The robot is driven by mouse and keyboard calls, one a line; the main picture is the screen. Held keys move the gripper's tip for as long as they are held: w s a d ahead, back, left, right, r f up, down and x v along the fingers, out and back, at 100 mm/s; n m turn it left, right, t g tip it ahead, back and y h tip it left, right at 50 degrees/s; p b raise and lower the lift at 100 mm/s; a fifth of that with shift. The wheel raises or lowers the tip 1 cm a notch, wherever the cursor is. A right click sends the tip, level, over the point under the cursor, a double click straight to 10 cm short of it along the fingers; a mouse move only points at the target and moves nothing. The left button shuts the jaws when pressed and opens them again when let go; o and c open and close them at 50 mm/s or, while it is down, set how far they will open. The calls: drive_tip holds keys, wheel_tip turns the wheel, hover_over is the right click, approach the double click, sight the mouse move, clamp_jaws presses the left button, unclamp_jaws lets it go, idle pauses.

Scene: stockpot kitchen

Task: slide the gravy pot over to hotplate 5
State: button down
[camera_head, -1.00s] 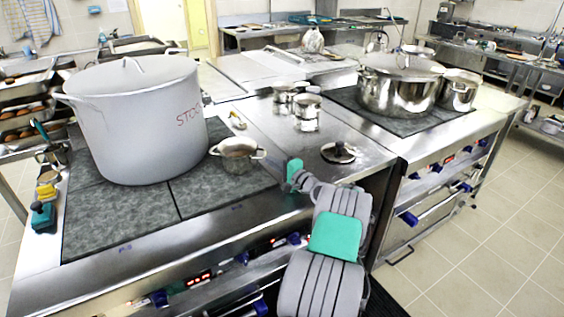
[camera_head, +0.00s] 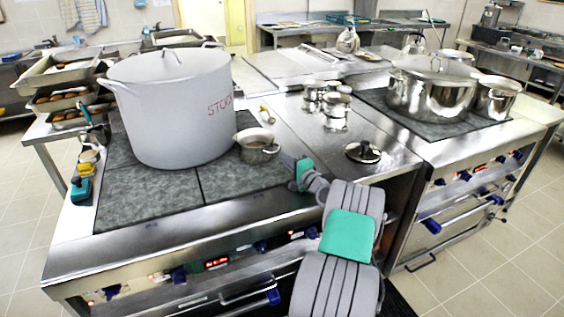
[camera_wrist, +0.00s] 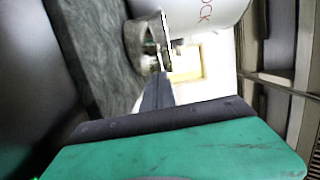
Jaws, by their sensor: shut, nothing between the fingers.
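The gravy pot (camera_head: 258,152) is a small steel pot with side handles and pale brown contents. It stands on the right-hand dark hotplate (camera_head: 232,187), close by the big white stockpot (camera_head: 175,110). The left-hand dark hotplate (camera_head: 145,205) has a bare front part, with the stockpot on its rear. The hotplate numbers are not legible. My gripper (camera_head: 283,160) is shut and empty, just right of the gravy pot at about its height. In the wrist view, my fingers (camera_wrist: 157,88) point at the gravy pot (camera_wrist: 140,45); whether they touch it, I cannot tell.
A loose lid (camera_head: 363,153) and small steel pots (camera_head: 335,105) stand on the steel top to the right. Large steel pots (camera_head: 430,92) are further right. Yellow and teal items (camera_head: 82,188) lie at the left edge. Blue knobs (camera_head: 262,246) line the front.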

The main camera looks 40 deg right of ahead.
drive_tip(key=shift+w+a+f, duration=0.1)
drive_tip(key=shift+w+a, duration=0.1)
drive_tip(key=shift+w, duration=0.1)
drive_tip(key=shift+w+a+y, duration=0.3)
drive_tip(key=shift+w+a, duration=0.1)
drive_tip(key=shift+a, duration=0.3)
drive_tip(key=shift+d, duration=0.1)
drive_tip(key=shift+d+f+b, duration=0.1)
drive_tip(key=shift+d+b, duration=0.05)
drive_tip(key=shift+b, duration=0.15)
drive_tip(key=b, duration=0.1)
drive_tip(key=d, duration=0.1)
drive_tip(key=s+d+b, duration=0.1)
drive_tip(key=shift+d+f+b, duration=0.25)
drive_tip(key=shift+f+b, duration=0.1)
drive_tip(key=shift+s+d+r, duration=0.15)
drive_tip(key=shift+s+d, duration=0.2)
drive_tip(key=shift+s, duration=0.15)
drive_tip(key=shift+s+d+r, duration=0.15)
drive_tip(key=shift+s+d, duration=0.2)
drive_tip(key=shift+s, duration=0.15)
drive_tip(key=s, duration=0.2)
drive_tip(key=s+a, duration=0.1)
drive_tip(key=s, duration=0.5)
drive_tip(key=shift+s+a+r+b, duration=0.15)
drive_tip(key=shift+s+b, duration=0.05)
drive_tip(key=shift+b, duration=0.2)
